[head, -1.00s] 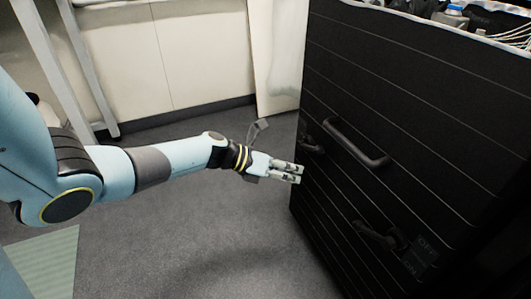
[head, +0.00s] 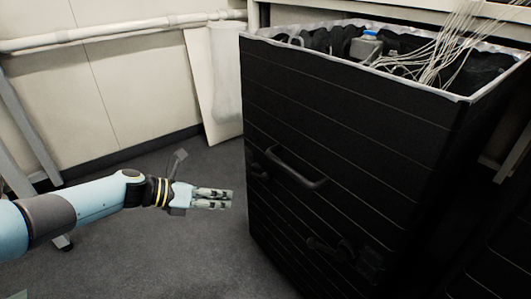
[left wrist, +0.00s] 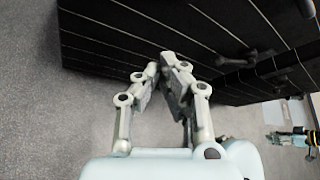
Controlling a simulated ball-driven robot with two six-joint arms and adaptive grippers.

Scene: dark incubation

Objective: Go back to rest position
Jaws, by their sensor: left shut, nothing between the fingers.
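My left gripper (head: 231,199) is shut and empty. In the head view it points right, over the grey floor, a little short of the left edge of a black box (head: 345,130). In the left wrist view its fingers (left wrist: 168,58) meet near the middle, with the black box (left wrist: 215,30) beyond them. A small part of another arm with yellow bands (left wrist: 306,138) shows at the right edge of the left wrist view. The state of its gripper is too small to tell. My right gripper is not in the head view.
The black box has a bar handle (head: 297,168) and a lower dark lever (head: 330,248) on its front. Its open top holds white cables (head: 440,40) and a blue-capped item (head: 369,34). A pale wall panel stands behind.

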